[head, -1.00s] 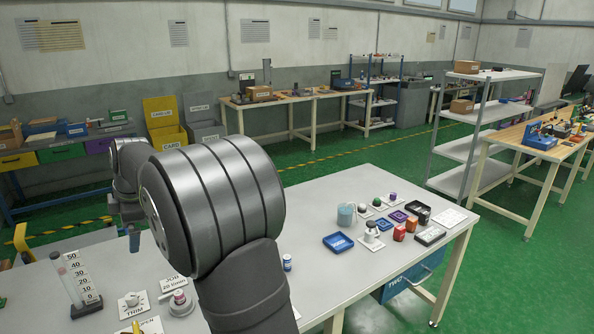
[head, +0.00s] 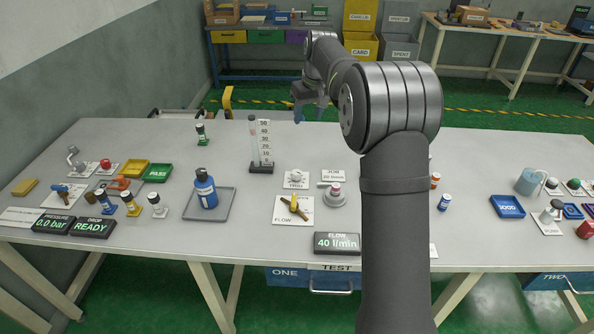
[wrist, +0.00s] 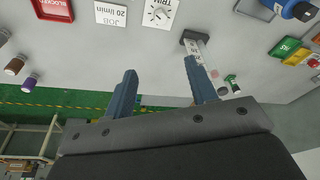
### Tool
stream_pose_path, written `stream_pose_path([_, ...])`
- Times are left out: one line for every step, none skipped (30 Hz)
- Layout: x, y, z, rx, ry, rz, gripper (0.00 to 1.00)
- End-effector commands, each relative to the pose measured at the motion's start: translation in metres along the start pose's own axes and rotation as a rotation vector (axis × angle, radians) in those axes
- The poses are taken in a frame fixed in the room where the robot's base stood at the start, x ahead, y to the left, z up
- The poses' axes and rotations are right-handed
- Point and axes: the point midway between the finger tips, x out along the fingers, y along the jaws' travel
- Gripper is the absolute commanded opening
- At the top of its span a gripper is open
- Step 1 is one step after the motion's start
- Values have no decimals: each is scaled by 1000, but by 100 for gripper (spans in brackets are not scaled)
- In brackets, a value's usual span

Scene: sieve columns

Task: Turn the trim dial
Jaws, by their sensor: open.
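The trim dial (head: 297,175) is a white knob on a small white plate lettered TRIM, near the middle of the table. It also shows upside down at the top of the wrist view (wrist: 158,13), beyond my fingertips. My gripper (head: 310,112) hangs by the table's far edge, behind and above the dial, well apart from it. In the wrist view my two blue fingers (wrist: 160,70) are spread wide with nothing between them.
A graduated tube stand (head: 262,165) rises just left of the dial. A JOB card (head: 333,175), a grey round fitting with a red top (head: 335,193) and a yellow-handled FLOW valve (head: 296,207) sit close by. A blue bottle (head: 205,188) stands on a grey tray further left.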

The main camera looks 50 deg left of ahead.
Motion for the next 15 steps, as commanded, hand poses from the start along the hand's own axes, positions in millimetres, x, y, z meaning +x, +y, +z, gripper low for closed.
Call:
stream_pose_path([8, 0, -5, 88, -16, 1, 52])
stream_pose_path([12, 0, -7, 149, -24, 2, 52])
stream_pose_path([16, 0, -10, 229, -37, 4, 52])
stream_pose_path([20, 0, -12, 290, -45, 7, 52])
stream_pose_path([24, 0, -14, 350, -54, 10, 52])
stream_pose_path([29, 0, -17, 430, -66, 16, 52])
stream_pose_path([33, -1, -19, 490, -74, 22, 52])
stream_pose_path([37, -1, -21, 551, -83, 27, 52])
stream_pose_path([42, -1, -24, 632, -93, 36, 52])
stream_pose_path([46, -2, -25, 693, -101, 42, 52])
stream_pose_path([50, -2, -27, 753, -109, 49, 52])
stream_pose_path([55, -2, -29, 835, -118, 60, 52])
stream_pose_path([59, -2, -30, 896, -125, 70, 52])
stream_pose_path([63, -2, -32, 956, -130, 79, 52])
stream_pose_path([68, -3, -34, 1036, -138, 93, 52])
